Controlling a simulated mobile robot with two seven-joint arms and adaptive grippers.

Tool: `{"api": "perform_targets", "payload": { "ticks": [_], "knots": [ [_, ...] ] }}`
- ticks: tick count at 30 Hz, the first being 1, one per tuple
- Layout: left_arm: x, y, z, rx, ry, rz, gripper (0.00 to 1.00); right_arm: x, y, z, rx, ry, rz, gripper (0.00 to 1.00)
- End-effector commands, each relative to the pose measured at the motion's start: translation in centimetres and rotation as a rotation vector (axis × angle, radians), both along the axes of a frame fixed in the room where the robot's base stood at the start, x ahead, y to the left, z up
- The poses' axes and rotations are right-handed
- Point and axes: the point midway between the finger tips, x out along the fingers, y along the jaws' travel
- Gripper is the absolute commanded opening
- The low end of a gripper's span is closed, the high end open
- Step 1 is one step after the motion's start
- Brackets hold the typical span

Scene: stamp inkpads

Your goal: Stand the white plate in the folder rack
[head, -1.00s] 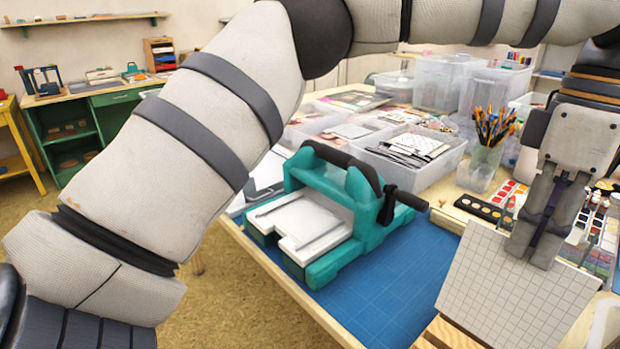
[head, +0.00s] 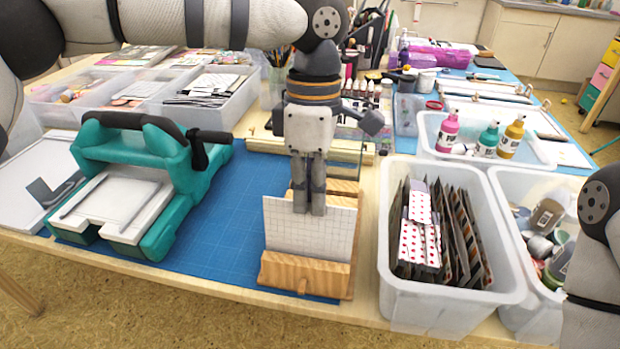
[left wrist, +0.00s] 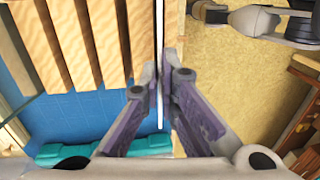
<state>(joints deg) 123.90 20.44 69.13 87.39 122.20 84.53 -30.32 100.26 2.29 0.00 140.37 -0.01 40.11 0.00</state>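The white plate (head: 309,228), marked with a fine grid, stands upright in the head view. Its lower edge is hidden behind the front slat of the wooden folder rack (head: 305,275). My left gripper (head: 309,206) is above the rack and shut on the plate's upper edge. In the left wrist view, the plate (left wrist: 160,60) is a thin white line between the fingertips, beside the rack's parallel slats (left wrist: 105,40). I cannot tell whether the plate touches the rack's base. My right gripper is out of view; only part of its arm shows at the right edge.
A teal press (head: 140,185) stands left on the blue mat (head: 235,200). A clear bin of cards (head: 455,300) is close to the rack's right. Bottles stand in a tray (head: 530,160) behind it. The table's front edge runs just before the rack.

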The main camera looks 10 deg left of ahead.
Motion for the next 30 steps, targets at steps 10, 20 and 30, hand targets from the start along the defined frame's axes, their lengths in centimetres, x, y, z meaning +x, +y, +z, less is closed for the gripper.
{"api": "perform_targets", "payload": {
  "ticks": [10, 20, 30],
  "knots": [
    [0.0, 0.0, -0.1, 0.000, 0.000, 0.000, 0.19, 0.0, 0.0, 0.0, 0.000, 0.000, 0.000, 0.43],
    [0.0, 0.0, 0.0, 0.000, 0.000, 0.000, 0.28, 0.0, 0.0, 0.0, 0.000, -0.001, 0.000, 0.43],
    [0.3, 0.0, 2.0, -0.001, -0.003, 0.001, 0.28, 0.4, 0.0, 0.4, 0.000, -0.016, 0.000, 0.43]
  ]
}}
